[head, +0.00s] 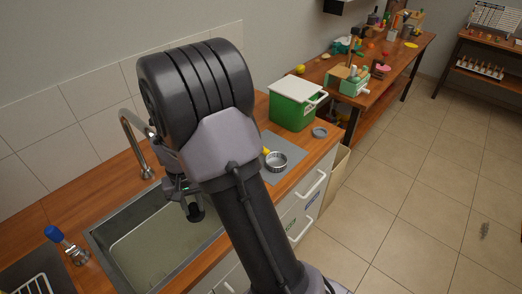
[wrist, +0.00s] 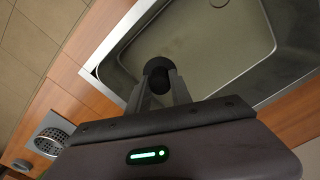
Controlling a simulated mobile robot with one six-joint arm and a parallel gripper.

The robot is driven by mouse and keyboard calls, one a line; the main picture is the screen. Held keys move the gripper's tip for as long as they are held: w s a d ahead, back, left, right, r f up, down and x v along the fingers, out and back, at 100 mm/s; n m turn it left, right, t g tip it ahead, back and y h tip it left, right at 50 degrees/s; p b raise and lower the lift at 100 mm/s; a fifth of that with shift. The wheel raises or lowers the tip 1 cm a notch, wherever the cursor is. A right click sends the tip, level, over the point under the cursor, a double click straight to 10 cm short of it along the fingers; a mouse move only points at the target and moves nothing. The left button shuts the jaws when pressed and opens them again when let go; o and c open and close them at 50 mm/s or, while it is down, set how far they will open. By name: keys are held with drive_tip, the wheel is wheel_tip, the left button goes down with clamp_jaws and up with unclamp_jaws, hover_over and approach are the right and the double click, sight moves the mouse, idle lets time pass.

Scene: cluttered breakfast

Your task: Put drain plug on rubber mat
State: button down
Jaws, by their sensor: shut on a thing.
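The drain plug (wrist: 158,66) is dark and round, held between my gripper's fingertips (wrist: 160,82) in the wrist view. In the head view the plug (head: 196,214) hangs at the lower end of my gripper (head: 190,195), over the sink basin. My gripper is shut on it. The rubber mat (head: 294,152) appears to be the flat grey sheet on the counter right of the sink, partly hidden by my arm. A corner of the mat (wrist: 47,122) also shows at the lower left of the wrist view, away from my gripper.
A round metal strainer (head: 276,161) stands on the mat with a small yellow thing (head: 266,151) beside it. A green box with a white lid (head: 292,105) and a small grey round dish (head: 320,132) are behind. The sink (head: 150,250) has a curved tap (head: 138,150); a blue-topped brush (head: 65,243) stands left.

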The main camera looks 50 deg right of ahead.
drive_tip(key=s+d+r+m+p, duration=0.2)
drive_tip(key=s+d+m, duration=0.15)
drive_tip(key=d, duration=0.55)
drive_tip(key=s+d+r+m+p, duration=0.25)
drive_tip(key=d+m, duration=0.25)
drive_tip(key=d, duration=0.4)
drive_tip(key=s+d+r+m+p, duration=0.15)
drive_tip(key=s+d+m, duration=0.25)
drive_tip(key=d, duration=0.5)
approach(275, 149)
drive_tip(key=shift+s+a+f, duration=0.15)
drive_tip(key=shift+s+a, duration=0.1)
drive_tip(key=shift+s, duration=0.1)
drive_tip(key=shift+w+d, duration=0.25)
wheel_tip(275, 149, down, 3)
drive_tip(key=shift+f+b, duration=0.2)
drive_tip(key=shift+b, duration=0.5)
drive_tip(key=shift+f, duration=0.15)
drive_tip(key=c, duration=1.1)
unclamp_jaws()
drive_tip(key=shift+c, duration=0.2)
